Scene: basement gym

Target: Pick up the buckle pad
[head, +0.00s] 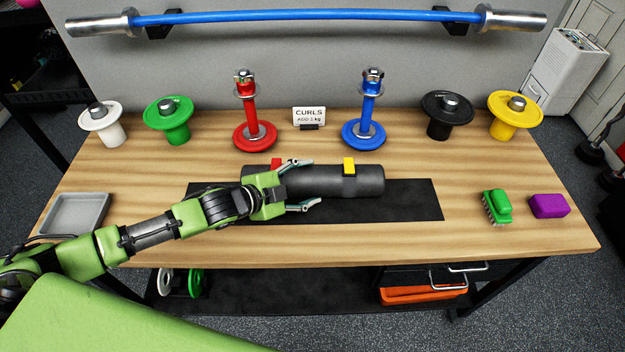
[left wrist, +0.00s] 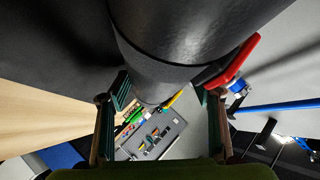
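The buckle pad (head: 320,181) is a dark grey cylinder lying lengthwise left to right on a black mat (head: 415,205) on the bench. It carries a red buckle (head: 277,163) and a yellow buckle (head: 349,166). My left gripper (head: 311,183) is over the left half of the pad, its fingers spread to the far and near sides. My right gripper is not in view.
A red stand (head: 250,115) and a blue stand (head: 367,115) rise behind the pad, with a small sign (head: 309,117) between. A grey tray (head: 75,213) is at left; a green brush (head: 497,206) and purple block (head: 549,206) are at right. A blue bar (head: 310,15) hangs above.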

